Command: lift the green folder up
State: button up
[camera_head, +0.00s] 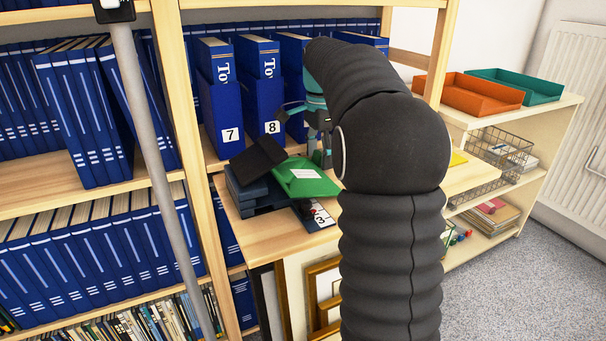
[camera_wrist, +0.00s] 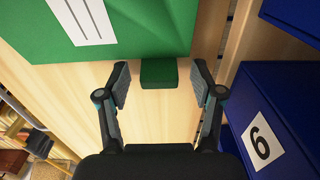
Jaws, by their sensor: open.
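The green folder (camera_head: 318,186) with a white label lies slightly tilted on top of dark items on the wooden shelf. In the wrist view the green folder (camera_wrist: 150,30) fills the upper left, beyond my fingertips. My gripper (camera_head: 319,155) is at the folder's far edge, partly hidden by my arm. In the wrist view my gripper (camera_wrist: 160,75) is open, with one finger on each side of a small green block-like piece (camera_wrist: 158,73). I cannot tell whether that piece belongs to the folder or whether either finger touches it.
Dark folders (camera_head: 248,190) and a black item (camera_head: 258,157) lie beside and under the green folder. Blue binders numbered 7 (camera_head: 229,135) and 8 (camera_head: 270,128) stand behind. Another blue binder (camera_wrist: 275,125) is close on the wrist view's right. An orange tray (camera_head: 480,95) stands to the right.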

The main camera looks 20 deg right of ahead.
grip_shut()
dwell(0.4)
jog(key=shift+r, duration=0.6)
notch_tip(320, 180, up, 3)
jog(key=shift+f+p, duration=0.2)
jog(key=shift+p, duration=0.2)
jog(key=s+d+r, duration=0.6)
jog(key=d+r, duration=0.1)
jog(key=d, duration=0.3)
jog(key=shift+r, duration=0.2)
jog(key=shift+r, duration=2.85)
